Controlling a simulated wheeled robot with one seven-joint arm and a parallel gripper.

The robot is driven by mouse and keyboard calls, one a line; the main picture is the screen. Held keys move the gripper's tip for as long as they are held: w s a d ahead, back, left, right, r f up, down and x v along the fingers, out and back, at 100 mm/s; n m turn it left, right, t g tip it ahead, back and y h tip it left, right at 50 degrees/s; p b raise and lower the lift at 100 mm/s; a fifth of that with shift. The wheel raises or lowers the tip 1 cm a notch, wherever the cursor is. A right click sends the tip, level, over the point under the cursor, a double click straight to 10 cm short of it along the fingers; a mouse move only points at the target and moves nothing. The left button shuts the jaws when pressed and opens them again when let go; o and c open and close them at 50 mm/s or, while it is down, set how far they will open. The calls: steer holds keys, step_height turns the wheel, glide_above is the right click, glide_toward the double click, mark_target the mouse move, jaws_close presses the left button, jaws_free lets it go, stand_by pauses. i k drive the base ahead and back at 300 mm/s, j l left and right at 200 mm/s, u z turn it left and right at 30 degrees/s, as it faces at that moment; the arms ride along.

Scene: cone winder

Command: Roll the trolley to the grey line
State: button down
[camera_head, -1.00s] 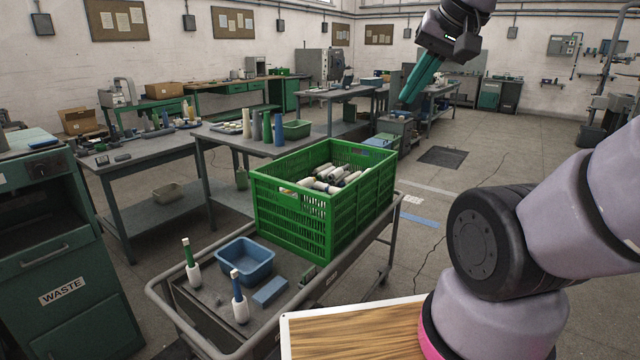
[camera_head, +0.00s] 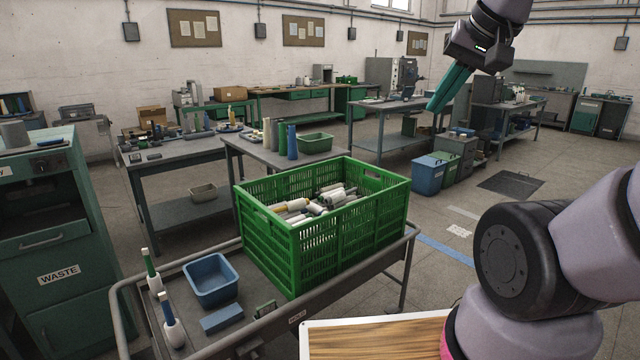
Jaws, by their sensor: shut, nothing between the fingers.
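The grey metal trolley (camera_head: 340,295) stands in front of me, with a tubular handle at its left end. It carries a green crate (camera_head: 268,250) of pale cones or bobbins, a blue tub (camera_head: 211,281), a blue block (camera_head: 222,319) and two white bottles with green and blue tops. A short light grey line (camera_head: 464,212) lies on the floor beyond the trolley's right end, behind a blue floor strip (camera_head: 446,250). My gripper (camera_head: 437,104), with teal fingers, hangs raised at upper right, shut and empty, apart from the trolley.
A green waste cabinet (camera_head: 60,290) stands left of the trolley. Workbenches (camera_head: 180,150) with tubes and boxes stand behind it. Blue and green bins (camera_head: 428,176) stand beyond the crate. A wooden-topped board (camera_head: 375,340) is at the bottom front. The floor at right is mostly clear.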

mark_target(270, 336)
steer(key=i+l+u, duration=0.15)
steer(key=l, duration=0.4)
steer(key=i+l+u, duration=0.2)
steer(key=l, duration=0.35)
steer(key=i+l+u, duration=0.15)
steer(key=l, duration=0.45)
steer(key=i+l+u, duration=0.2)
steer(key=l, duration=0.45)
steer(key=l+u, duration=0.15)
steer(key=l, duration=0.45)
steer(key=i+l, duration=0.15)
steer(key=l, duration=0.25)
steer(key=i+l+u, duration=0.15)
steer(key=l, duration=0.25)
steer(key=i+l, duration=0.2)
steer(key=l, duration=0.2)
steer(key=i+l+u, duration=0.15)
steer(key=l, duration=0.25)
steer(key=i, duration=0.4)
